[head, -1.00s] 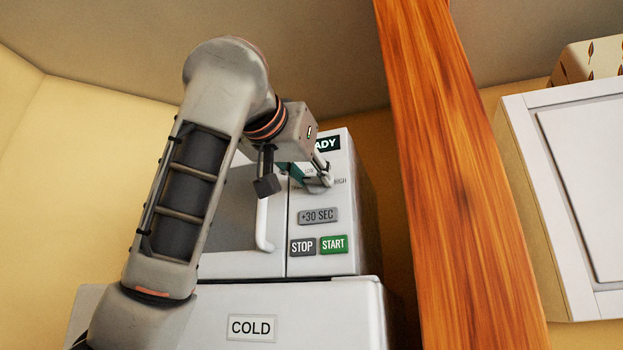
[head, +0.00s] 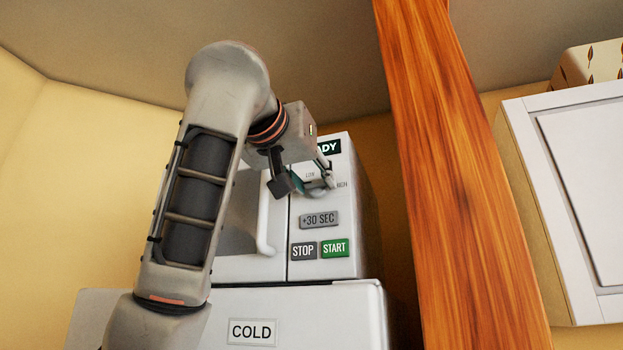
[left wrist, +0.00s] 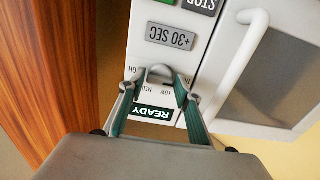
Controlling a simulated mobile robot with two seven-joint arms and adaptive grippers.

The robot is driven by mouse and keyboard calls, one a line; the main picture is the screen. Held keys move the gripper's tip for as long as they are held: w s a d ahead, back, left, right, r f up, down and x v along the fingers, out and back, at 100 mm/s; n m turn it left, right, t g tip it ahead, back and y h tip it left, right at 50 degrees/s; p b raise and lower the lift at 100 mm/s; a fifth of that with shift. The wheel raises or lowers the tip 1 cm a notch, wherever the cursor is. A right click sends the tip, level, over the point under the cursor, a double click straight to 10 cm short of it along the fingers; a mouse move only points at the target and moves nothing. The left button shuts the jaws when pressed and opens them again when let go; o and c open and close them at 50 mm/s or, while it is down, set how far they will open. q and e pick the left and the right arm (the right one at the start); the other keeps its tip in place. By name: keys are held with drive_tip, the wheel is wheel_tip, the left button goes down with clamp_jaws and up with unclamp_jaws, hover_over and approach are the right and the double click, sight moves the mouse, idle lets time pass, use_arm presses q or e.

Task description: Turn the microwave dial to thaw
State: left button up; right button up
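The white microwave (head: 345,205) shows a READY display, partly covered in the head view and upside down in the left wrist view (left wrist: 155,113). Its grey dial (left wrist: 158,71) sits below the display, ringed by small labels; LOW, MED and part of HIGH can be read. My left gripper (head: 316,188) is at the dial. The dial's pointer and a thaw label cannot be made out. My right gripper is not in view.
Below the dial are the +30 SEC (head: 319,219), STOP (head: 303,251) and START (head: 335,248) buttons. The door handle (head: 264,220) is left of the panel. A white COLD unit (head: 330,315) is underneath. A wooden post (head: 440,180) stands close on the right.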

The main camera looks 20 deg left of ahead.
use_arm(q)
drive_tip(key=shift+o, duration=0.6)
drive_tip(key=shift+s, duration=0.15)
drive_tip(key=s, duration=0.7)
drive_tip(key=shift+a, duration=0.15)
drive_tip(key=shift+s, duration=0.1)
